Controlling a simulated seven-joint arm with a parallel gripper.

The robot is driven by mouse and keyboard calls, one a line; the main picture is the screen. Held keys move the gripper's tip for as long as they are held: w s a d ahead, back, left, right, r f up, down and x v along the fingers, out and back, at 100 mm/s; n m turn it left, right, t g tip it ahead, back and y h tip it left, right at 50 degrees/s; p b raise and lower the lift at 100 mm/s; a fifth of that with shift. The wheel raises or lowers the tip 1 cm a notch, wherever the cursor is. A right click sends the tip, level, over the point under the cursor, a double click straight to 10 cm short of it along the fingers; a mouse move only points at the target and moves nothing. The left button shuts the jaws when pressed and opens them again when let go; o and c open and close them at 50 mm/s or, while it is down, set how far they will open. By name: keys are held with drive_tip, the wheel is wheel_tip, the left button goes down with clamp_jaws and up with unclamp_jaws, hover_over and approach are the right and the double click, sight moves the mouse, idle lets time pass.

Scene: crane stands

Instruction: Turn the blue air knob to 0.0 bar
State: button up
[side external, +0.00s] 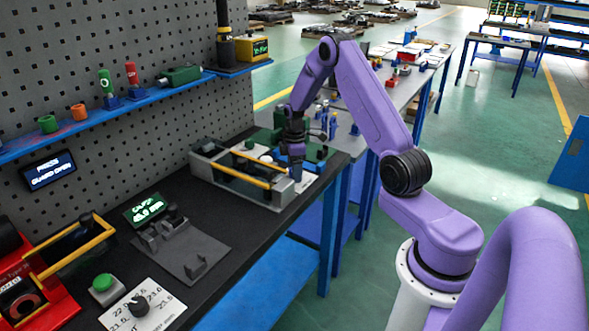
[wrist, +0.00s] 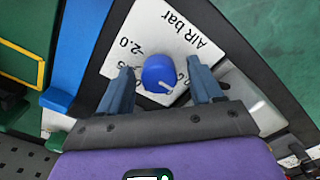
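The blue air knob (wrist: 158,73) shows in the wrist view, with a pale pointer line on its top toward the lower right. It sits on a white label plate (wrist: 196,34) printed "AIR bar" and "2.0"; other marks are partly covered by the knob and the fingers. My gripper (wrist: 160,90) is open, one finger on each side of the knob, with gaps to both sides. In the side view my gripper (side external: 296,170) points down at the front right of the grey fixture; the knob is hidden there behind it.
The grey fixture with yellow rails (side external: 245,175) stands close to the left of my gripper. A black knob (side external: 138,305) on a white plate and a green button (side external: 103,283) are at the near left. A blue shelf (side external: 130,105) runs along the pegboard.

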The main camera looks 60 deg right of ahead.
wheel_tip(320, 180, up, 18)
drive_tip(key=shift+f, duration=0.25)
idle(0.5)
drive_tip(key=s+a+r+n, duration=0.1)
drive_tip(key=s+a, duration=0.4)
drive_tip(key=a, duration=0.7)
drive_tip(key=s+a+r+n, duration=0.1)
drive_tip(key=s+a, duration=0.3)
drive_tip(key=a, duration=0.8)
drive_tip(key=s+a+f, duration=0.1)
drive_tip(key=s+a, duration=0.1)
drive_tip(key=s, duration=0.9)
drive_tip(key=s+a+f+n, duration=0.1)
drive_tip(key=s+a, duration=0.2)
drive_tip(key=s, duration=0.9)
drive_tip(key=shift+a, duration=0.15)
